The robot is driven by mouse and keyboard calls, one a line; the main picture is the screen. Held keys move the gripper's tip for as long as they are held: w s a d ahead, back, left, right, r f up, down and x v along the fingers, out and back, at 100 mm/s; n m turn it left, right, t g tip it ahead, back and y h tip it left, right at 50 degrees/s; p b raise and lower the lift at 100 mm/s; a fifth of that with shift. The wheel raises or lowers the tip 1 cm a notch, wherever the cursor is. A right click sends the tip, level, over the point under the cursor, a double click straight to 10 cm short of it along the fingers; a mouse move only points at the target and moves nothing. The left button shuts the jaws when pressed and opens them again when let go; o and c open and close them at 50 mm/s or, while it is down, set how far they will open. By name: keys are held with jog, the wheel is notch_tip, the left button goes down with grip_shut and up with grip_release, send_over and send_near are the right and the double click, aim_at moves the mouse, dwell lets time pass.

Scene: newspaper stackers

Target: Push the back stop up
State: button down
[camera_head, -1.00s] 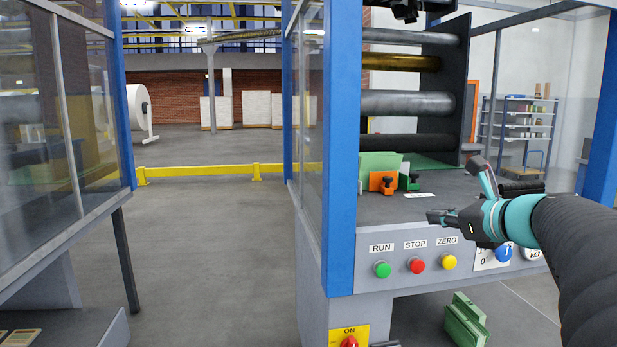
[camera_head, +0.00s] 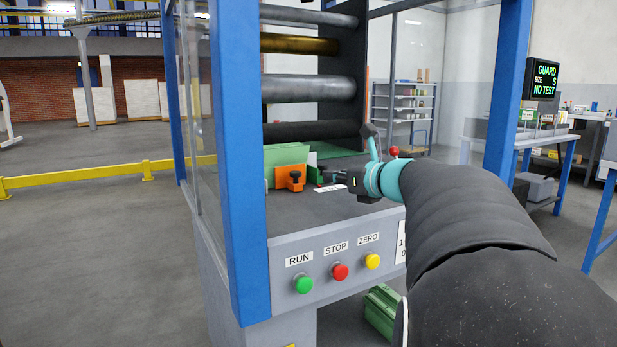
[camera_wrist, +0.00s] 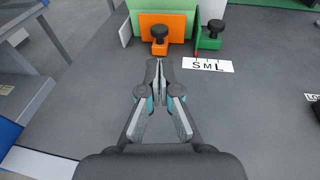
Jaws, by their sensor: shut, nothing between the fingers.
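An orange stop (camera_head: 284,177) with a black knob stands on the grey machine bed, in front of a light green stack or plate (camera_head: 288,155). The orange stop (camera_wrist: 175,24) is at the top of the wrist view. A green stop (camera_wrist: 207,43) with a black knob stands to its right, above a white S M L label (camera_wrist: 208,65). I cannot tell from a marking which is the back stop. My gripper (camera_wrist: 160,66) is shut and empty, just short of the orange stop's knob in the wrist view. In the head view my gripper (camera_head: 324,177) is over the bed, right of the orange stop.
A blue post (camera_head: 238,170) and a clear guard panel border the bed on the left. RUN (camera_head: 303,284), STOP (camera_head: 340,271) and ZERO (camera_head: 372,261) buttons line the front panel. Dark rollers (camera_head: 308,88) stand behind. A screen (camera_head: 541,79) reads GUARD, SIZE S, NO TEST.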

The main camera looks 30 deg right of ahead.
send_near(292, 170)
jog(key=w, duration=0.1)
jog(key=w+a+f, duration=0.1)
jog(key=shift+w+f, duration=0.1)
jog(key=shift+w, duration=0.3)
jog(key=shift+d+r+p+x, duration=0.15)
jog(key=shift+p+x, duration=0.1)
jog(key=shift+x, duration=0.55)
jog(key=shift+d+r+p+x, duration=0.1)
jog(key=shift+p+x, duration=0.15)
jog(key=shift+x, duration=0.55)
jog(key=shift+r+p+x, duration=0.15)
jog(key=shift+p+x, duration=0.1)
jog(key=shift+x, duration=0.55)
jog(key=shift+w, duration=0.1)
jog(key=v, duration=1.4)
jog(key=shift+d, duration=0.1)
